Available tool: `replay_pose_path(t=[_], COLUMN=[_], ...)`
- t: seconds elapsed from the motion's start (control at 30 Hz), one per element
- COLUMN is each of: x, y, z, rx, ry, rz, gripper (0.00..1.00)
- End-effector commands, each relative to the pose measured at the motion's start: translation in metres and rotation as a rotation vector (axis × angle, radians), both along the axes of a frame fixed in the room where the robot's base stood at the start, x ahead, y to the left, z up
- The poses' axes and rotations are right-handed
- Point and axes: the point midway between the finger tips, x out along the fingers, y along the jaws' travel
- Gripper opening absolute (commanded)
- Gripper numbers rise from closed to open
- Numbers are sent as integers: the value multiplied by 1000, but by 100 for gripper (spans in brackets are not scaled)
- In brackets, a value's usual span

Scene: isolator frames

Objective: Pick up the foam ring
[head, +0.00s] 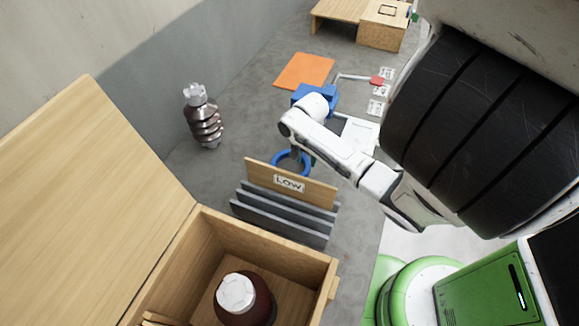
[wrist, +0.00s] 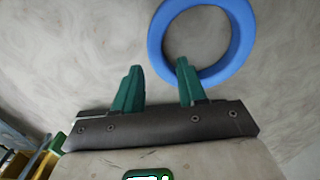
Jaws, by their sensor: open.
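The blue foam ring (head: 275,161) lies on the grey surface just behind the upright wooden board marked LOW (head: 262,175). My arm comes in over it from the right, and the wrist end hangs above the ring, hiding part of it. In the wrist view the ring (wrist: 243,42) is at the upper right, its hole facing the camera. My gripper (wrist: 159,66) has two green fingers apart with nothing between them. The right finger overlaps the ring's lower-left rim in the picture; I cannot tell whether it touches.
Grey upright panels (head: 282,222) stand in front of the LOW board. An open wooden box (head: 318,262) holds a dark, white-capped object (head: 262,300). A brown ribbed insulator (head: 207,127) stands at left. An orange mat (head: 304,70) and blue block (head: 325,96) lie behind.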

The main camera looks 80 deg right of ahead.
Motion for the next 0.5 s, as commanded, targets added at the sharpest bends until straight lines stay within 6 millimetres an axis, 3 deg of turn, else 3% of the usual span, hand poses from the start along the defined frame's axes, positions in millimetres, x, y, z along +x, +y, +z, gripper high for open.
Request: replay_pose_path(t=[0.3, 0.5], x=[1, 1], y=[4, 4], z=[-42, -51], rx=[2, 1], ry=[1, 1], rz=[1, 0], gripper=[41, 41])
